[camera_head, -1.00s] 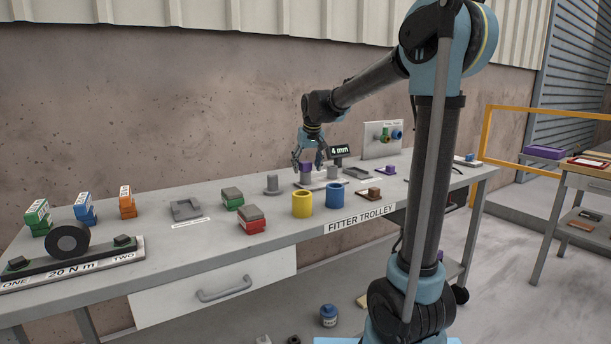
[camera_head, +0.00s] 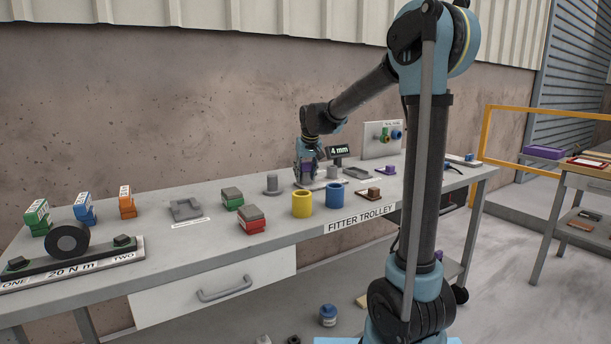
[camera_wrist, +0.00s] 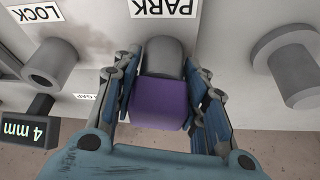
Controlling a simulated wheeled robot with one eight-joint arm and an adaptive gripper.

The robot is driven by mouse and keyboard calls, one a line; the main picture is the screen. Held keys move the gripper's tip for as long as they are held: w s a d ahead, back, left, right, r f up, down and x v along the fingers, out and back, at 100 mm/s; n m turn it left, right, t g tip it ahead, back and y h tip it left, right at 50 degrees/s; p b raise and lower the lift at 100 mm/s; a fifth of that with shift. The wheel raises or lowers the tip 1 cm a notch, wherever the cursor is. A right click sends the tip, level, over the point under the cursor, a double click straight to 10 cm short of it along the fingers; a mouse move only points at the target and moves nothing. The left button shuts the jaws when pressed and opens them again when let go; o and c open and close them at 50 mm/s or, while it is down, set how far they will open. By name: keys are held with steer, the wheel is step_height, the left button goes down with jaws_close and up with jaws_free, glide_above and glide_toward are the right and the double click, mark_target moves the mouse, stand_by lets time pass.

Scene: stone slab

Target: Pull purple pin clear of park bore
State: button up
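The purple pin (camera_wrist: 160,104) has a square purple head, which sits at the end of a grey cylinder (camera_wrist: 163,58) by the PARK label (camera_wrist: 166,7) in the wrist view. How deep the pin sits in the bore is hidden. My gripper (camera_wrist: 163,82) has a finger on each side of the purple head, both against it, so it looks shut on the pin. In the head view my gripper (camera_head: 306,174) points down at the back of the trolley, and its fingers mostly cover the purple pin.
A grey post by the LOCK label (camera_wrist: 47,63) and the 4 mm display (camera_head: 338,151) stand close to my gripper. Another grey post (camera_head: 272,184) stands to the left. Yellow (camera_head: 301,204) and blue (camera_head: 334,196) cups stand in front. Space above is clear.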

mark_target(306, 162)
steer(key=shift+w+d+r, duration=0.1)
steer(key=shift+r, duration=0.05)
steer(key=shift+w+r, duration=0.1)
steer(key=shift+r, duration=0.2)
jaws_close()
steer(key=shift+w+r, duration=0.15)
steer(key=shift+r, duration=1.5)
steer(key=shift+s+d+r, duration=0.15)
steer(key=shift+s+r, duration=0.1)
steer(key=shift+r, duration=0.2)
steer(key=shift+r, duration=0.35)
steer(key=o, duration=1.2)
jaws_free()
steer(key=shift+s, duration=0.1)
